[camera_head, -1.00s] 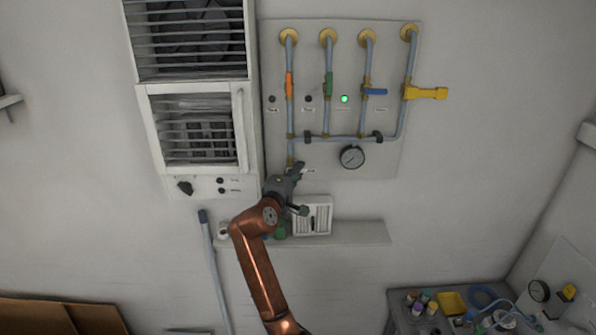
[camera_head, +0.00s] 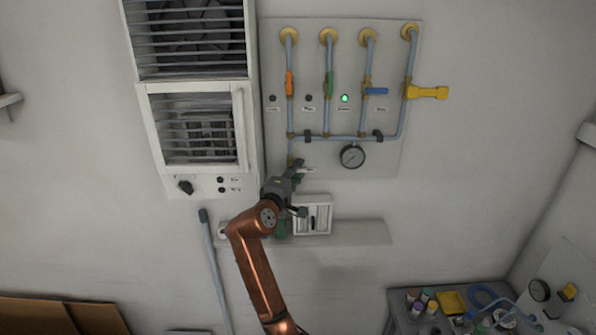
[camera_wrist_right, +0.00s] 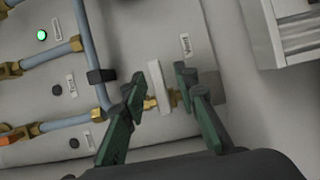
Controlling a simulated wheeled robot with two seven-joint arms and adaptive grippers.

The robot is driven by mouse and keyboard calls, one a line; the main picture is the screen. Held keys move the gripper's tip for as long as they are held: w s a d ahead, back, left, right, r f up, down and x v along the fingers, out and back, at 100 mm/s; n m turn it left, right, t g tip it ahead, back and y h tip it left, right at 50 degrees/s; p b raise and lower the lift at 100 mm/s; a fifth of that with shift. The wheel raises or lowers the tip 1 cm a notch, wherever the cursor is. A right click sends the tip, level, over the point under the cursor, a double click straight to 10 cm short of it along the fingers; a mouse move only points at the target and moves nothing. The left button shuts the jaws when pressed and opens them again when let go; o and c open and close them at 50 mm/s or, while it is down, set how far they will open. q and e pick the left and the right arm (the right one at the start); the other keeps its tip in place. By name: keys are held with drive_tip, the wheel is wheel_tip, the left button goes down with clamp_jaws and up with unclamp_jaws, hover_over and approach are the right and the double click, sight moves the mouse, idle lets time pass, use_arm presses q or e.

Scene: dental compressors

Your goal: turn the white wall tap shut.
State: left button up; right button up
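The white wall tap (camera_wrist_right: 156,84) shows in the right wrist view as a flat white handle on a brass stem, at the lower end of the pipe panel. My right gripper (camera_wrist_right: 160,83) is open, with one dark green-grey finger on each side of the white handle. A gap shows between the handle and the right finger; the left finger is close to the handle, and I cannot tell whether it touches. In the head view my right gripper (camera_head: 298,169) is at the panel's lower left and mostly hides the tap. My left gripper is not in view.
The panel also carries an orange handle (camera_head: 289,83), a green handle (camera_head: 329,84), a blue handle (camera_head: 376,91), a yellow handle (camera_head: 428,92) and a gauge (camera_head: 352,155). A white slotted box (camera_head: 318,214) sits just below my gripper. A vented cabinet (camera_head: 198,125) stands at left.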

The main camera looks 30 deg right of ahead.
drive_tip(key=v, duration=1.1)
